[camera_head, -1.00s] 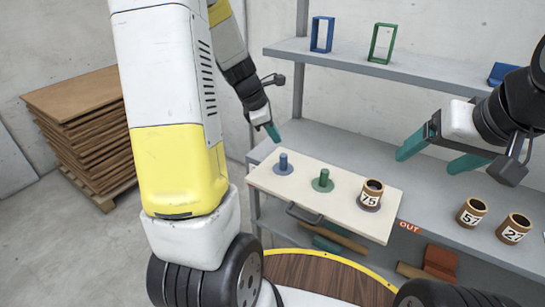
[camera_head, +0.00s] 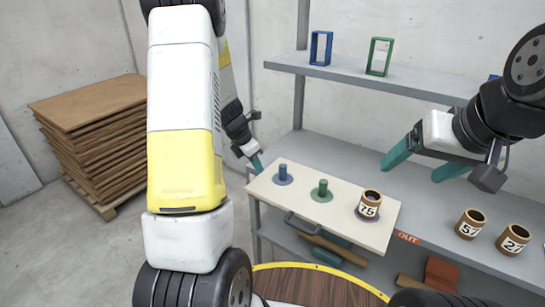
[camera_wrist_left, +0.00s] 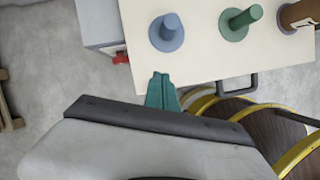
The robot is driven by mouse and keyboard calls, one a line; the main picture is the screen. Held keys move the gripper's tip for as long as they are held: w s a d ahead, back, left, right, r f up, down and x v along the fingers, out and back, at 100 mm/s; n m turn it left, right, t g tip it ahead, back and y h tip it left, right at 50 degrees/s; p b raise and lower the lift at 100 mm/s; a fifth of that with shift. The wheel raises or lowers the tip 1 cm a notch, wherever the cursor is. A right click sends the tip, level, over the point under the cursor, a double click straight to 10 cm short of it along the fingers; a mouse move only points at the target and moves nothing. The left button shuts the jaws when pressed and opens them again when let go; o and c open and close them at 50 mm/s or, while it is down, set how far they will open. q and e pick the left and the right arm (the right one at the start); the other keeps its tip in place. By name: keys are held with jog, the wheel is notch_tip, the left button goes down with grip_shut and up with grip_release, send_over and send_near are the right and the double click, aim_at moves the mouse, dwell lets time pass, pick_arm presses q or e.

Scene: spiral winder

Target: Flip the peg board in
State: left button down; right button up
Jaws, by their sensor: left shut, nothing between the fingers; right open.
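The cream peg board (camera_head: 344,216) lies flat at the front of the grey shelf. A blue peg (camera_head: 283,173) and a green peg (camera_head: 323,189) stand bare on it, and a brown ring marked 75 (camera_head: 369,206) sits at its right end. The board also shows in the left wrist view (camera_wrist_left: 205,62). My left gripper (camera_head: 258,165) is shut and empty at the board's left end; in the left wrist view its teal fingertips (camera_wrist_left: 161,78) are close to the board's edge, contact unclear. My right gripper (camera_head: 418,162) is open and empty above the shelf, right of the board.
Brown rings marked 57 (camera_head: 470,223) and 27 (camera_head: 513,239) stand on the shelf beside an OUT label (camera_head: 407,237). A dark handle (camera_head: 302,226) shows below the board's front edge. Blue (camera_head: 321,48) and green (camera_head: 380,56) frames stand on the upper shelf.

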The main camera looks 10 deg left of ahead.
aim_at(278, 180)
pick_arm(q)
jog(key=x, duration=0.7)
jog(key=shift+f, duration=0.3)
jog(key=shift+w+d, duration=0.9)
jog(key=shift+w, duration=0.15)
jog(key=shift+w+d, duration=0.5)
jog(key=shift+w, duration=0.05)
